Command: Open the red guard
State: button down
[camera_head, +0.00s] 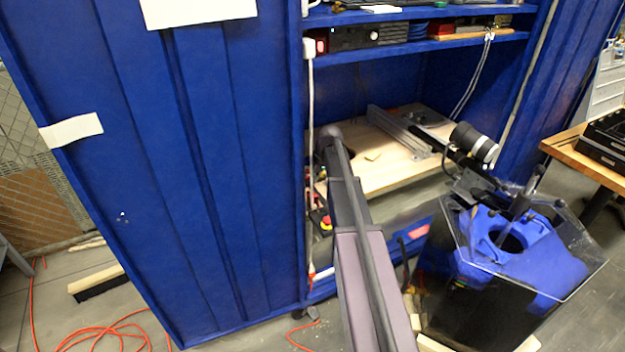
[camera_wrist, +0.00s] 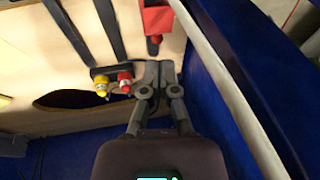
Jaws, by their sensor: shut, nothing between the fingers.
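A red piece (camera_wrist: 157,19), which looks like the red guard, sits on the pale wooden panel at the top of the wrist view. A smaller red part shows just below it; I cannot tell how far the guard is open. My gripper (camera_wrist: 158,74) is shut and empty, its tips below the guard in the picture and apart from it. In the head view my arm hides my gripper. Small red parts (camera_head: 318,199) show beside my arm there, too small to tell apart.
A yellow knob (camera_wrist: 101,84) and a red knob (camera_wrist: 125,82) sit left of my fingertips. A white conduit (camera_wrist: 225,80) and blue cabinet wall (camera_wrist: 265,75) stand close on the right. A dark hole (camera_wrist: 75,98) opens in the panel at left.

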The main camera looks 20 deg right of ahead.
jog(key=w+p+v, duration=0.2)
jog(key=p+v, duration=0.7)
jog(key=shift+s+r, duration=0.15)
jog(key=shift+r, duration=0.45)
dwell(0.6)
